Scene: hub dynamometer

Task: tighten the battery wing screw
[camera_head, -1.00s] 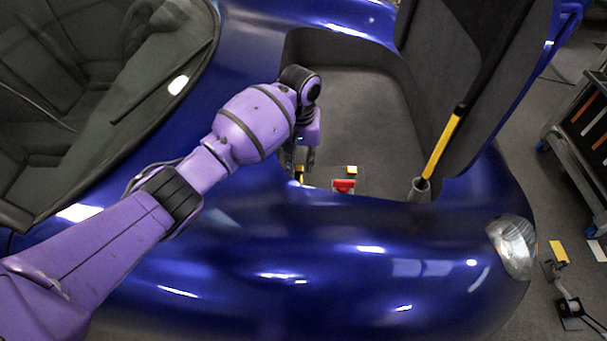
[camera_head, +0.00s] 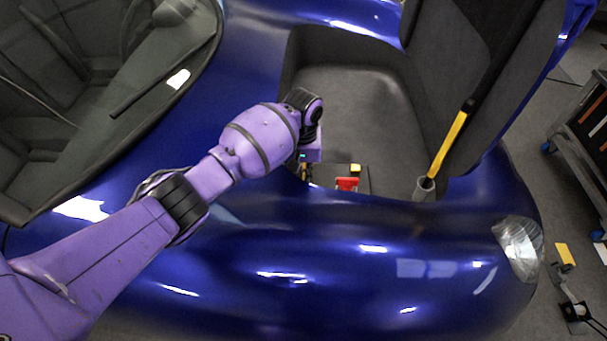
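My purple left arm reaches in from the left over the blue car body to the open front compartment. My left gripper (camera_head: 306,172) points down at the compartment's near left edge. Its fingers are small, dark and partly hidden by the car body, so their opening does not show. The wing screw cannot be made out. My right gripper is not in view.
The open lid (camera_head: 480,70) stands at the compartment's right, with a black and yellow strut (camera_head: 447,145) rising from a grey socket (camera_head: 425,188). The grey compartment floor (camera_head: 355,115) is clear. A tool cart (camera_head: 585,130) stands at the right.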

